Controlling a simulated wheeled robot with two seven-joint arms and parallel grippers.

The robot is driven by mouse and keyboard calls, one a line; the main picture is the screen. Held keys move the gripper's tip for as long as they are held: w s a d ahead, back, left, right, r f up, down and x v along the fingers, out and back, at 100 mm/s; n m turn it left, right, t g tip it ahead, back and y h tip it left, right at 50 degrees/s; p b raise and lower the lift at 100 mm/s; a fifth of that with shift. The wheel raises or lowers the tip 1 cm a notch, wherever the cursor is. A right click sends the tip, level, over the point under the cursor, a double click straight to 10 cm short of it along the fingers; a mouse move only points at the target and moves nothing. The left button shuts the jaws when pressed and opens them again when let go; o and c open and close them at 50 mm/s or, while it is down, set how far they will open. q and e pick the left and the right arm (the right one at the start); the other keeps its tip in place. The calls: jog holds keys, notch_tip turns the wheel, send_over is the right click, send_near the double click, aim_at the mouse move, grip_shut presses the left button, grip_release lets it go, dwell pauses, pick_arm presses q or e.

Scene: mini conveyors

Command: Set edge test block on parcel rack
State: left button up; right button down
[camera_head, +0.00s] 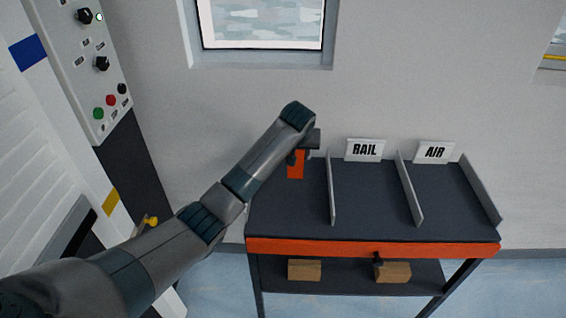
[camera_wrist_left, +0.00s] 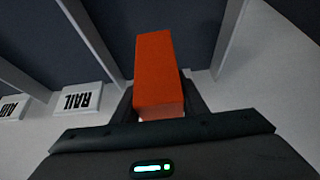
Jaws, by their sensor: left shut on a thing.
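The edge test block is an orange-red block (camera_head: 296,165). It also shows in the left wrist view (camera_wrist_left: 157,75), between the fingers. My left gripper (camera_head: 298,155) is shut on it, over the leftmost compartment of the parcel rack (camera_head: 372,247). The block hangs upright below the gripper in the head view; I cannot tell whether its lower end touches the rack's surface. The rack has a dark top with grey dividers and an orange front edge. My right gripper is not in view.
A RAIL sign (camera_head: 365,150) and an AIR sign (camera_head: 434,152) mark the middle and right compartments, which are empty. Two brown boxes, one at left (camera_head: 304,270) and one at right (camera_head: 393,272), lie on the lower shelf. A control panel (camera_head: 84,62) stands at the left.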

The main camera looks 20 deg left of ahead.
pick_arm(q)
jog(key=a+f, duration=0.2)
jog(key=a, duration=0.1)
jog(key=a+p, duration=0.1)
jog(key=shift+w+a+f, duration=0.3)
jog(key=shift+w+f, duration=0.1)
jog(key=shift+f, duration=0.1)
notch_tip(320, 180, down, 2)
jog(key=shift+f+p, duration=0.25)
jog(key=shift+p, duration=0.55)
jog(key=shift+f, duration=0.65)
jog(key=shift+f, duration=0.1)
jog(key=o, duration=1.4)
jog(key=shift+f, duration=0.1)
jog(key=shift+c, duration=0.2)
